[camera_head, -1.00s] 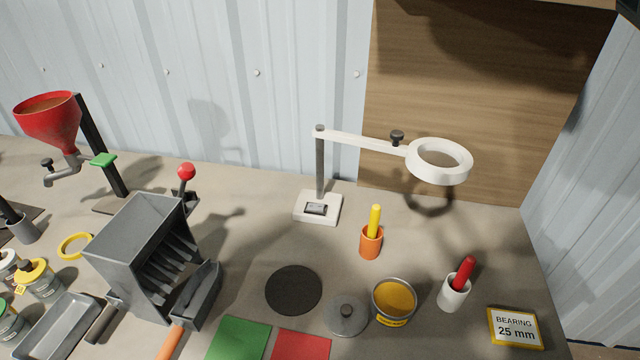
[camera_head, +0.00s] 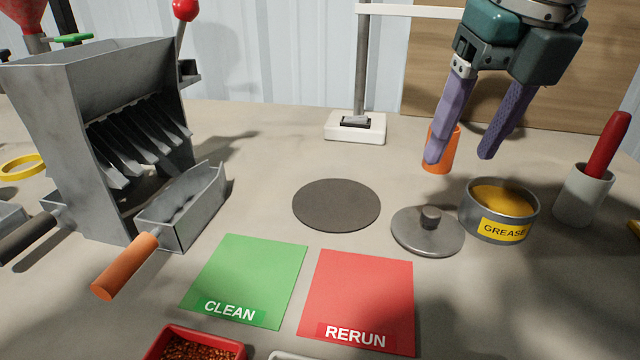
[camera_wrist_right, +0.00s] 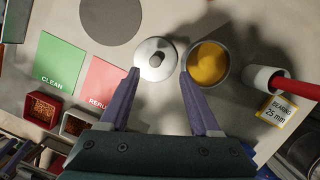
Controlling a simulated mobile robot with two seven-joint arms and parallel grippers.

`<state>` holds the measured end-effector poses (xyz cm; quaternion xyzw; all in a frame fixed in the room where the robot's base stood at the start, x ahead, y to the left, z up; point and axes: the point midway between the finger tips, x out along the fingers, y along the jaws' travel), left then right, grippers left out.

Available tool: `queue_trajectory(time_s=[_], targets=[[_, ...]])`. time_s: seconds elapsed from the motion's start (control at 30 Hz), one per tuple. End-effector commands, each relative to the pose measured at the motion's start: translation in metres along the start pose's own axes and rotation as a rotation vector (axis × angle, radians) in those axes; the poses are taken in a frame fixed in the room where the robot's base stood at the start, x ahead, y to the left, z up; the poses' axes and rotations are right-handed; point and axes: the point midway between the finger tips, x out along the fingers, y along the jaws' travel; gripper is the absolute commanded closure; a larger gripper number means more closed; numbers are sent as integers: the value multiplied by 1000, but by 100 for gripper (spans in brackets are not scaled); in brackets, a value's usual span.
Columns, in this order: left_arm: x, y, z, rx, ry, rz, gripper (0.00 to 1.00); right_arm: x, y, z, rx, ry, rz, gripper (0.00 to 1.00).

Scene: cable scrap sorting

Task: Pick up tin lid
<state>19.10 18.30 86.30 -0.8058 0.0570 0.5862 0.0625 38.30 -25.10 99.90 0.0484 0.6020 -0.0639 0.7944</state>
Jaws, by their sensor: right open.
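The tin lid (camera_head: 428,233) is a round grey metal disc with a dark knob, lying flat on the bench just left of the open grease tin (camera_head: 499,212). My right gripper (camera_head: 462,158) is open and empty, above and behind the lid in the head view. In the right wrist view the lid (camera_wrist_right: 147,60) shows ahead, near the left fingertip of the gripper (camera_wrist_right: 158,72), and the tin (camera_wrist_right: 208,63) is near the right fingertip. The fingers appear apart from both. My left gripper is not in view.
An orange cup (camera_head: 441,151) stands behind the lid, and a white cup with a red-handled tool (camera_head: 582,194) is right of the tin. A dark round mat (camera_head: 336,205), green CLEAN mat (camera_head: 246,280) and red RERUN mat (camera_head: 358,300) lie left and in front. A grey splitter box (camera_head: 105,150) stands left.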

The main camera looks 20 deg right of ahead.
Motion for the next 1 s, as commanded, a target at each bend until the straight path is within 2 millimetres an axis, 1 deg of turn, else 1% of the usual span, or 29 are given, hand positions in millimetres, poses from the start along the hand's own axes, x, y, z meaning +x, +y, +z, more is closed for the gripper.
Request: queue_trajectory(time_s=[0.03,0.13,0.2,0.37,0.53,0.63,0.73,0.93,0.97,1.0], targets=[[1,0,0,2,0,-1,50,9,-1,-1,3,5,-6,36],[1,-1,0,3,0,-3,50,24,-1,-2,1,7,-5,36],[1,-1,1,4,0,-3,50,32,0,-2,0,6,-4,36],[1,-1,1,5,0,-4,50,46,2,-4,-2,6,-1,36],[1,-1,0,4,0,-3,50,71,9,-14,-3,9,0,36],[3,-1,1,4,0,-3,50,85,9,-13,-1,5,1,36],[4,-1,1,4,0,-3,50,92,9,-12,-3,4,0,36],[4,0,1,-1,1,0,50,92,9,-12,-4,2,1,36],[4,0,1,-1,1,1,50,92,9,-12,-4,3,1,38],[4,1,1,-3,1,2,50,92,9,-12,-3,3,1,42]])
